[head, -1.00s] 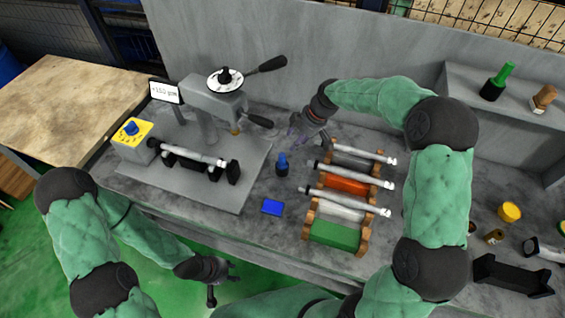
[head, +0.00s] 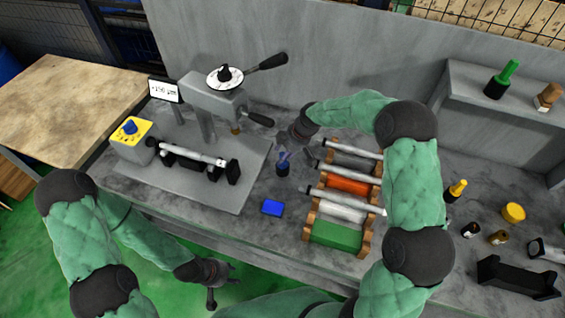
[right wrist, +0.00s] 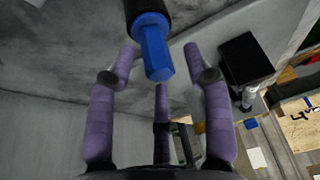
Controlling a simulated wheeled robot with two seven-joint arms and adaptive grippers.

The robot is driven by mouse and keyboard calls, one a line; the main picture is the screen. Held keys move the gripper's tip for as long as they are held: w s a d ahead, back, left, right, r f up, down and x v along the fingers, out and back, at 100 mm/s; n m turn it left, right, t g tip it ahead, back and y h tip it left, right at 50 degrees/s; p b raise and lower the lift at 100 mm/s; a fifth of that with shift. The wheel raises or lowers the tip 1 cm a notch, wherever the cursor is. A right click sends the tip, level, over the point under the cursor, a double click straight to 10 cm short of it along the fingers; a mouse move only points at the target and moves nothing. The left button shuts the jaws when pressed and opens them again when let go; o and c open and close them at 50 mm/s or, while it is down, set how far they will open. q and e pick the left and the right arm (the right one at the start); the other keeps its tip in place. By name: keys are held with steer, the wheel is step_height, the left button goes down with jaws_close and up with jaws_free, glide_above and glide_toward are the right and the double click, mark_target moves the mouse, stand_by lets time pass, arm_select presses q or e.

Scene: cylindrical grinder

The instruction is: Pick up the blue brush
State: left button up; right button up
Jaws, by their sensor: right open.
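The blue brush (head: 283,169) stands upright on the bench between the grey machine and the rack of rollers. In the right wrist view, its blue handle (right wrist: 156,52) points toward the gripper, between the spread purple fingertips, with its black lower part at the top edge. My right gripper (head: 290,155) is open and empty, close above the brush. I cannot tell whether a finger touches it. My left gripper (head: 211,293) hangs low by the bench's front edge, away from the brush; its finger opening is unclear.
A rack with several rollers (head: 325,232) stands just right of the brush. A blue block (head: 271,207) lies in front. The grey machine (head: 212,102) with its lever is at left. A green-handled brush (head: 502,78) stands on the back shelf.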

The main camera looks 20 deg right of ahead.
steer(key=shift+f, duration=0.1)
steer(key=shift+c, duration=0.3)
jaws_close()
